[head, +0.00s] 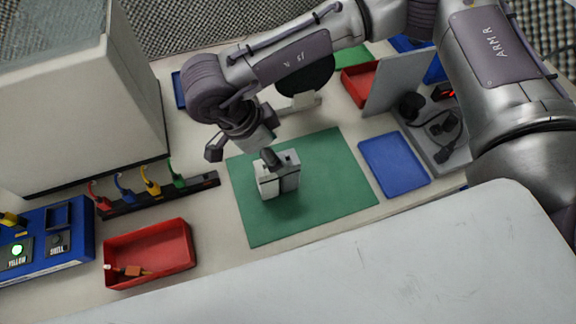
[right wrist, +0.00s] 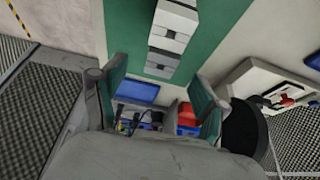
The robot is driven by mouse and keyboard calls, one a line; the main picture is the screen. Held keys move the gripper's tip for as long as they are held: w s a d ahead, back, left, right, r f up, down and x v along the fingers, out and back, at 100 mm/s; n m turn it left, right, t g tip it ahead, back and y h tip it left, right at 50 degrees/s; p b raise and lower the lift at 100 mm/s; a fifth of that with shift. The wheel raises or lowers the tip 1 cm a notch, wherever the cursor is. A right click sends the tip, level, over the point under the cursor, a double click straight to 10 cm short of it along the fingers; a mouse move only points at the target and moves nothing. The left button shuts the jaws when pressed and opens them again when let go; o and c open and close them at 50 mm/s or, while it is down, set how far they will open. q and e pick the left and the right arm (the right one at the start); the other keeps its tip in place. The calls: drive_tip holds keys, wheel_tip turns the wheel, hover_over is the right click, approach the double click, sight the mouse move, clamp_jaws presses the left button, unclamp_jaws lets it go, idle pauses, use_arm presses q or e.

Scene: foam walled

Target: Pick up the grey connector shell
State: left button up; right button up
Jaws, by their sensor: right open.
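The grey connector shell (head: 289,178) is a small blocky piece with pale and darker grey parts. It stands on the green mat (head: 330,205) in the head view. In the right wrist view the shell (right wrist: 170,42) lies beyond the fingertips, near the top. My right gripper (head: 243,157) is open, with one dark finger overlapping the shell's far edge in the head view. In the right wrist view the gripper (right wrist: 158,85) has its fingers spread, with nothing between them. Whether a finger touches the shell is unclear. My left gripper is not in view.
A blue tray (head: 394,165) lies right of the mat. A red tray (head: 150,253) with a small part is at left front. A dark rail with coloured plugs (head: 160,195) stands left of the mat. A large pale box (head: 80,110) blocks the left.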

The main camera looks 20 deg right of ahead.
sight(286, 159)
drive_tip(key=shift+w+d+f, duration=0.1)
drive_tip(key=shift+d+f, duration=0.15)
drive_tip(key=shift+f, duration=0.3)
drive_tip(key=shift+w+f, duration=0.1)
drive_tip(key=shift+f, duration=0.2)
drive_tip(key=p+x, duration=0.2)
drive_tip(key=shift+d+f+p, duration=0.1)
drive_tip(key=shift+d+p, duration=0.2)
drive_tip(key=shift+d, duration=0.05)
drive_tip(key=shift+p+x, duration=0.3)
drive_tip(key=shift+x, duration=0.9)
drive_tip(key=shift+d+f, duration=0.1)
drive_tip(key=shift+f, duration=0.15)
drive_tip(key=c, duration=1.2)
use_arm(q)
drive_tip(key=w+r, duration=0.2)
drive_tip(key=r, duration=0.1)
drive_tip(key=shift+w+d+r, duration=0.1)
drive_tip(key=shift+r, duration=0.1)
use_arm(e)
drive_tip(key=shift+c, duration=0.6)
